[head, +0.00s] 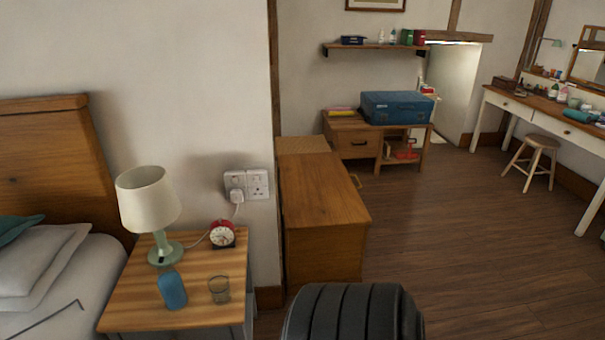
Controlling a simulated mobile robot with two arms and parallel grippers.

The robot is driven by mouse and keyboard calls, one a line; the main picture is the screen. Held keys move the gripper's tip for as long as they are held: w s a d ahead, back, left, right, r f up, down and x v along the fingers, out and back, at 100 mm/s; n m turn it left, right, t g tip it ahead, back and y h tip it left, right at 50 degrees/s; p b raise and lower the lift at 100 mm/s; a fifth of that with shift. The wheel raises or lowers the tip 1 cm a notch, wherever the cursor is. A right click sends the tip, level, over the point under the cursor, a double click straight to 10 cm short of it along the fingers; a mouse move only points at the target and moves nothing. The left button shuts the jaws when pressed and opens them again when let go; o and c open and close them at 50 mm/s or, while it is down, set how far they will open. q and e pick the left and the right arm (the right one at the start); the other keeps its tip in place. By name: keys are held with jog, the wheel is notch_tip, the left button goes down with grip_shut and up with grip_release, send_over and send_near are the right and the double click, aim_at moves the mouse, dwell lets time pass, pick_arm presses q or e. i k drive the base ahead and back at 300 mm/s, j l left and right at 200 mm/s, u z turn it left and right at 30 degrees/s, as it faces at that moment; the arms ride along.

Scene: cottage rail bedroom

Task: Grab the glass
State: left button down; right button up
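A small clear glass (219,290) stands upright on the wooden bedside table (128,299), near its right front part. A blue bottle-like object (172,290) stands to its left. A red alarm clock (222,234) stands behind the glass. Neither of my grippers shows in the head view. A dark ribbed rounded shape at the bottom middle, to the right of the table, may be part of my own body.
A lamp (149,205) stands at the table's back left, beside the bed (75,285). A wooden chest (320,200) stands past the wall corner. A stool (533,158) stands by the white desk (540,103). The floor (470,240) at right is clear.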

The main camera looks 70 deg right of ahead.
aim_at(218, 282)
jog(key=z, duration=1.7)
jog(key=i+j+u, duration=0.2)
jog(key=i+j, duration=0.1)
jog(key=j, duration=0.05)
